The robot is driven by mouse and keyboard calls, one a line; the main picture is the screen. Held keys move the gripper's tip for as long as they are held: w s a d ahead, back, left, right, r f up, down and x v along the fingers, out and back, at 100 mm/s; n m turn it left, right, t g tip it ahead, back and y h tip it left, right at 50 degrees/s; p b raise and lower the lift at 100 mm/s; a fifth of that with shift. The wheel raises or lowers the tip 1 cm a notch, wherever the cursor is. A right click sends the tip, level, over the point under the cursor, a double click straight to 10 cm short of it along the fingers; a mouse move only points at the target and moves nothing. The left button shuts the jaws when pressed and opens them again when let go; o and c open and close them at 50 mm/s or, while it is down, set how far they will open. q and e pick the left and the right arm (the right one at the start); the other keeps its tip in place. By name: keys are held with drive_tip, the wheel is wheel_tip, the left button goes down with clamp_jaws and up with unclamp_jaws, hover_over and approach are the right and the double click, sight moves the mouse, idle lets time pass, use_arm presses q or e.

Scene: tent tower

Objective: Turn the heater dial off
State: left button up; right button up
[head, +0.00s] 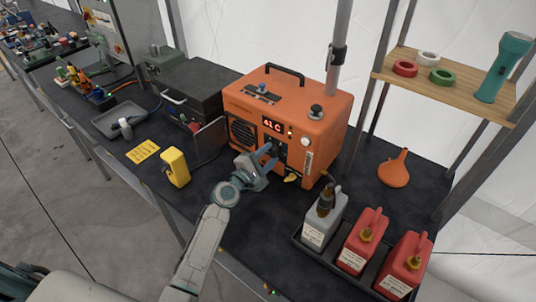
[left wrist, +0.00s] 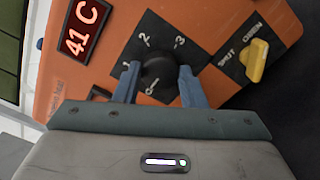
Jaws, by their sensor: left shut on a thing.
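The orange heater (head: 244,105) stands on the dark bench, and its lit display (head: 273,125) reads 41 C. In the left wrist view, the round black dial (left wrist: 158,70) sits on a dark plate with the numbers 1, 2 and 3 around it. My left gripper (left wrist: 158,84) is shut on the dial, with one blue finger on each side of it. In the head view, my left gripper (head: 269,157) is at the heater's front and hides most of the dial. I cannot tell where the dial points. My right gripper is not in view.
A yellow valve handle (left wrist: 254,60) marked SHUT and OPEN is right of the dial. A yellow box (head: 175,167) stands left of my gripper. A grey jug (head: 322,222) and red cans (head: 363,240) stand in a tray at front right. An orange funnel (head: 394,170) is farther right.

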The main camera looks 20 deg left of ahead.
use_arm(q)
drive_tip(key=shift+f, duration=0.1)
idle(0.4)
drive_tip(key=o, duration=1)
drive_tip(key=b+v, duration=0.2)
drive_tip(key=v, duration=0.8)
drive_tip(key=shift+s, duration=0.4)
drive_tip(key=shift+a, duration=0.15)
